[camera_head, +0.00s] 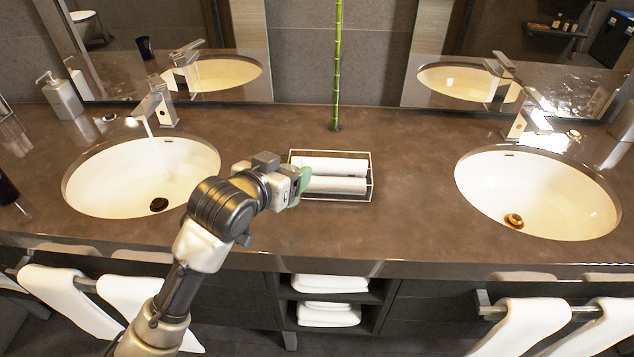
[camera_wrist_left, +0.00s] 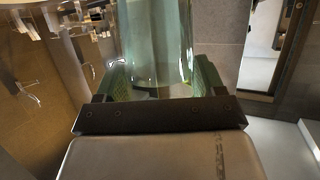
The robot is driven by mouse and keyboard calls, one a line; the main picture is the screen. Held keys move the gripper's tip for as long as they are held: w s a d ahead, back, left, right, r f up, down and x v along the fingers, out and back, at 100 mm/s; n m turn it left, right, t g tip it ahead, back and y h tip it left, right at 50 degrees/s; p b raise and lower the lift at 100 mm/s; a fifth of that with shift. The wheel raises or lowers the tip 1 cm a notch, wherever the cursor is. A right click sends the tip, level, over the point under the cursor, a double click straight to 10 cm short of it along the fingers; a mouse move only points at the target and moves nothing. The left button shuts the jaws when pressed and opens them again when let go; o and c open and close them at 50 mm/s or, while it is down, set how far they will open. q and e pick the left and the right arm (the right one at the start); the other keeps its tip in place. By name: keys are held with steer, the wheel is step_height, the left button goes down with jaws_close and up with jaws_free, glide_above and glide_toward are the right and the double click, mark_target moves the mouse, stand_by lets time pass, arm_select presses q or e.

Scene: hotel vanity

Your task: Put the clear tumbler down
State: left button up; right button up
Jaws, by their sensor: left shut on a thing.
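My left gripper (camera_head: 303,182) reaches in from the lower left, over the counter between the two sinks, at the left end of the wire tray. In the left wrist view the clear tumbler (camera_wrist_left: 157,45) stands between the green finger pads, and the gripper (camera_wrist_left: 160,85) is shut on it. In the head view I cannot make out the tumbler; the gripper and wrist seem to hide it. Whether its base touches the counter (camera_head: 400,215) cannot be told. My right gripper is not in view.
A wire tray (camera_head: 371,172) with rolled white towels lies just right of the gripper. A bamboo stalk (camera_head: 337,70) rises behind it. The left sink (camera_head: 115,190) and right sink (camera_head: 560,200) flank the middle. A soap dispenser (camera_head: 62,98) stands at the back left. Counter space right of the tray is clear.

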arm_select(q)
steer(key=shift+w+a, duration=0.15)
steer(key=shift+a, duration=0.05)
steer(key=w+a+f, duration=0.2)
steer(key=a+f, duration=0.1)
steer(key=w+a+f+p, duration=0.1)
steer(key=w+a+f, duration=0.1)
steer(key=a+f, duration=0.1)
steer(key=w+a+f, duration=0.2)
steer(key=a+f, duration=0.1)
steer(key=f, duration=0.1)
steer(key=shift+a+f+p, duration=0.3)
steer(key=shift+a, duration=0.1)
steer(key=shift+f, duration=0.15)
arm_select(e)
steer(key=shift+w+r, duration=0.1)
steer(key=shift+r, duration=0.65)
arm_select(q)
steer(key=shift+f, duration=0.2)
steer(key=o, duration=1)
